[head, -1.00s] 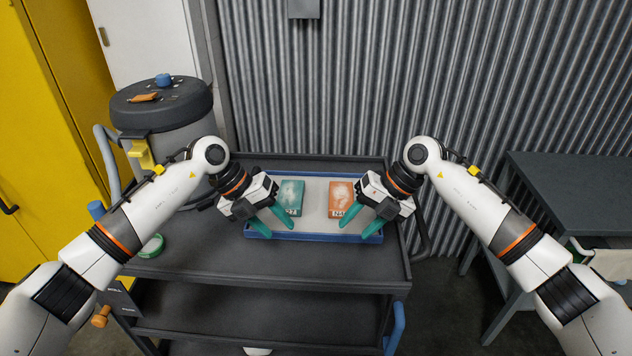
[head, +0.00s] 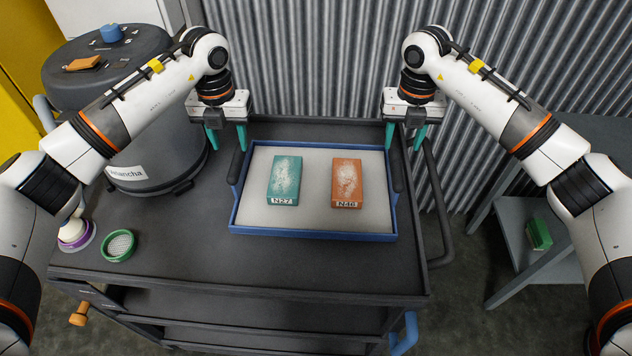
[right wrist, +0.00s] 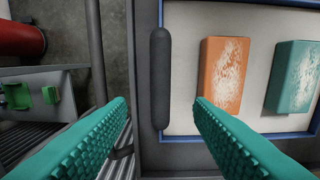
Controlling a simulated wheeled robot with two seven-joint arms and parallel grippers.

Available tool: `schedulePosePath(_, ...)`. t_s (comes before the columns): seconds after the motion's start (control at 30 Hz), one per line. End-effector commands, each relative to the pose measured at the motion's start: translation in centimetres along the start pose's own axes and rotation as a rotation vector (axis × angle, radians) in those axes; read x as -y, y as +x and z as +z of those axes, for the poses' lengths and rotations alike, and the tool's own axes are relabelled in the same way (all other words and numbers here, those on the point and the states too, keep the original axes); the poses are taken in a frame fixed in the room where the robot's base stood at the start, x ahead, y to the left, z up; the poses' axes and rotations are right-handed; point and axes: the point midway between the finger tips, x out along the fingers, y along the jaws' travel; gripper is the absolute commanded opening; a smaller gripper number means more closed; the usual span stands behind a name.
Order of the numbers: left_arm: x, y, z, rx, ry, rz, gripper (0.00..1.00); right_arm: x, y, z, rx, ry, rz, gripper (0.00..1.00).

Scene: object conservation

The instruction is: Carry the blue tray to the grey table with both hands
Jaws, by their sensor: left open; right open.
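The blue tray (head: 312,232) lies on the dark cart (head: 190,255), with a pale lining and a dark handle on each side. A teal block (head: 285,178) and an orange block (head: 346,182) lie in it. My left gripper (head: 227,140) is open above the left handle (head: 236,168). My right gripper (head: 405,138) is open above the right handle (head: 397,172). In the right wrist view its fingers appear one on each side of the handle (right wrist: 160,75), with no visible grip. The grey table (head: 610,145) stands at right, partly hidden by my right arm.
A grey drum (head: 150,135) with small items on its lid stands at the left. A green ring (head: 120,245) and a purple-rimmed item (head: 75,238) lie on the cart's left. A green item (head: 538,234) is on the table's lower shelf. A corrugated wall (head: 320,60) closes the back.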

Motion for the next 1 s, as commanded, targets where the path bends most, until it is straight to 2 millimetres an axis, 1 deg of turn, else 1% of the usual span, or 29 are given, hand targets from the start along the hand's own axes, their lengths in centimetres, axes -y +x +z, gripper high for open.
schedulePosePath(0.17, 0.0, 1.5, 0.1, 0.004, 0.0, 0.0, 0.47, 0.0, 1.5, 0.0, 0.003, 0.0, 0.0, 0.47)
schedulePosePath(0.27, -0.1, 3.2, 0.1, 0.006, 0.0, 0.001, 0.47, 0.0, 3.1, 0.1, 0.005, -0.001, 0.0, 0.47)
schedulePosePath(0.5, -0.1, 7.8, 0.1, 0.004, 0.0, 0.002, 0.47, 0.1, 7.8, 0.1, 0.004, 0.0, -0.001, 0.47)
schedulePosePath(0.63, -0.1, 9.8, 0.1, 0.003, 0.0, 0.001, 0.47, 0.0, 9.9, 0.1, 0.003, 0.0, 0.0, 0.47)
schedulePosePath(0.8, -0.1, 11.5, 0.1, 0.002, 0.0, 0.002, 0.47, 0.1, 11.5, 0.0, 0.002, 0.0, -0.002, 0.47)
schedulePosePath(1.0, -0.1, 12.0, 0.0, 0.0, 0.001, 0.001, 0.47, 0.1, 12.0, 0.0, 0.0, -0.001, -0.001, 0.47)
